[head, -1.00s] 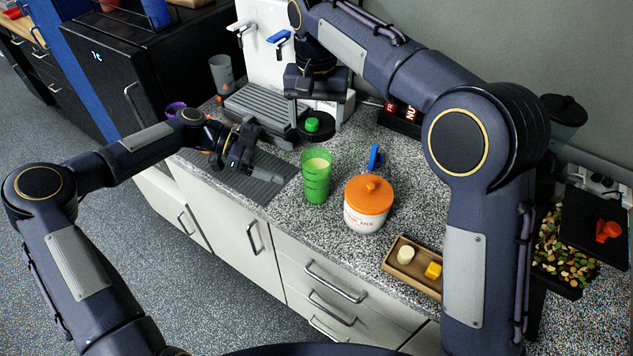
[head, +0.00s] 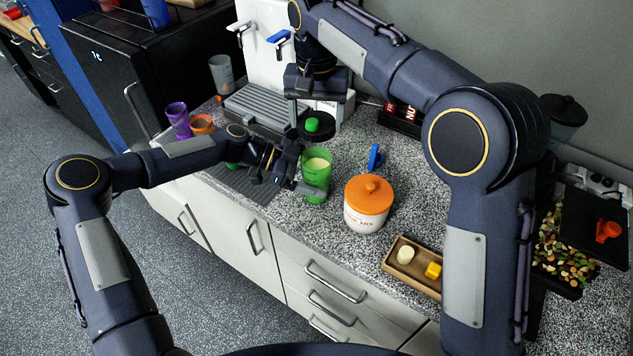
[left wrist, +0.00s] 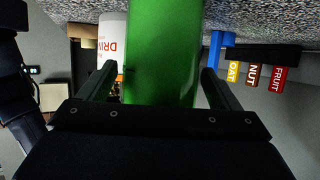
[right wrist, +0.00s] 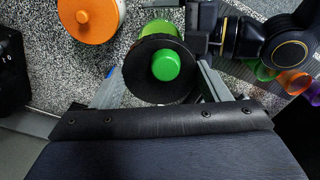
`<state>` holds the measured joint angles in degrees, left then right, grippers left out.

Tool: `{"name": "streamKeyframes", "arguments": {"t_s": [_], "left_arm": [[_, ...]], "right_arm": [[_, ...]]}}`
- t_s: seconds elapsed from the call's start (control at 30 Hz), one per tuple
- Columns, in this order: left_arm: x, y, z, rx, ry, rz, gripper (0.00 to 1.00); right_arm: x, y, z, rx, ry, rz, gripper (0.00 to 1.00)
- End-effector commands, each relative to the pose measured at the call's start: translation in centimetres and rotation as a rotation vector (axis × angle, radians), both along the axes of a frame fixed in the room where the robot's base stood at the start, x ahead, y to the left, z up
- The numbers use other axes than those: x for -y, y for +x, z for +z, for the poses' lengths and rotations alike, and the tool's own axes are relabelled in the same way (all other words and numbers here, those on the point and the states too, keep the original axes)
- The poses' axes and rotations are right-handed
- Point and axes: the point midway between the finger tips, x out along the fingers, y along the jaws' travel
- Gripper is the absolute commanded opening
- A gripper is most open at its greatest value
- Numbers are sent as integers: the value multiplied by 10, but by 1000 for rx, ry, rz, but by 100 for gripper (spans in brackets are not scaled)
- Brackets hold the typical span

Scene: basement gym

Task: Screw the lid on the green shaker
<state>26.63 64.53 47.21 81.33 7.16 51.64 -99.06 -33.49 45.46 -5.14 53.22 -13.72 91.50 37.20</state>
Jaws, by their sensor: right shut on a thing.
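The green shaker (head: 316,187) stands upright on the speckled counter with pale contents and its top open. My left gripper (head: 296,185) is at its left side in the head view. In the left wrist view the shaker (left wrist: 162,55) fills the space between my left fingers (left wrist: 160,85), with a gap on each side, so the gripper is open around it. My right gripper (right wrist: 160,85) is shut on the black lid (right wrist: 135,82) with a green cap (right wrist: 166,65). The lid (head: 315,133) is held up behind the shaker in the head view, apart from it.
An orange-lidded jar (head: 368,210) stands just right of the shaker, with a blue item (head: 375,157) behind it. A wooden tray (head: 398,268) lies further right. Purple (head: 178,120) and orange (head: 202,124) cups stand at the left. A ribbed mat (head: 262,190) lies under my left arm.

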Motion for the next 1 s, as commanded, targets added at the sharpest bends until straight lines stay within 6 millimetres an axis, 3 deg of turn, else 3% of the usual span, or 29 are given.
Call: {"name": "streamKeyframes", "arguments": {"t_s": [0.07,0.5,0.9,1.0], "left_arm": [[0,0,0,0,0,0,74],[0,0,0,0,0,1,19],[0,0,0,0,0,1,19],[-1,0,0,0,0,1,19]], "right_arm": [[0,0,0,0,0,0,48],[0,0,0,0,0,0,48],[0,-1,-46,-2,-2,-1,48],[0,0,-50,0,0,-1,48]]}}
